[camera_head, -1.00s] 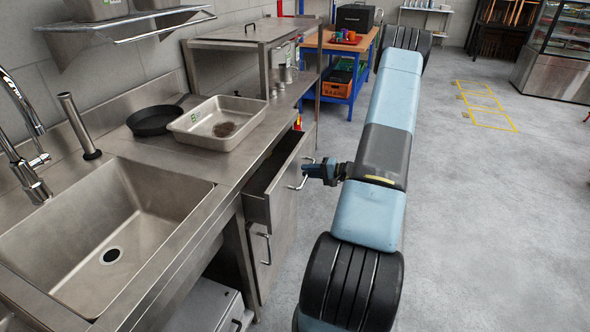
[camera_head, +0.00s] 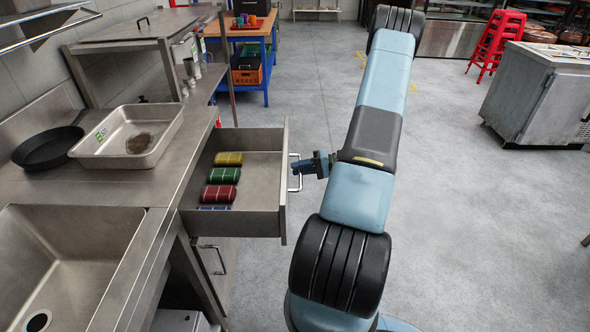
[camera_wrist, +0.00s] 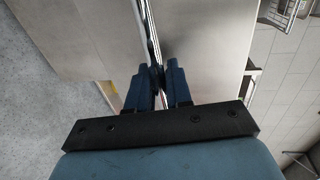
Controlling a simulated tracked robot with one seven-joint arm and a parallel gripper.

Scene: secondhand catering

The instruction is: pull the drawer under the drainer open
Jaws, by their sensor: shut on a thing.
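The drawer (camera_head: 264,194) under the metal counter stands far out, with its inside in view. Several folded checked cloths lie in it: a yellow one (camera_head: 229,159), a green one (camera_head: 224,176), a red one (camera_head: 219,194), and a blue one partly hidden by the near wall. My gripper (camera_head: 297,170) is shut on the drawer's bar handle (camera_head: 294,183) at the front panel. In the wrist view my gripper's fingers (camera_wrist: 157,76) close around the thin metal bar. The tray-like pan (camera_head: 128,137) rests on the counter above.
A black frying pan (camera_head: 48,148) lies beside the metal pan on the counter (camera_head: 165,187). A sink (camera_head: 62,262) is at the near left. A cupboard door with a handle (camera_head: 212,258) is below the drawer. Grey floor to the right is clear; a metal cabinet (camera_head: 540,100) stands farther right.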

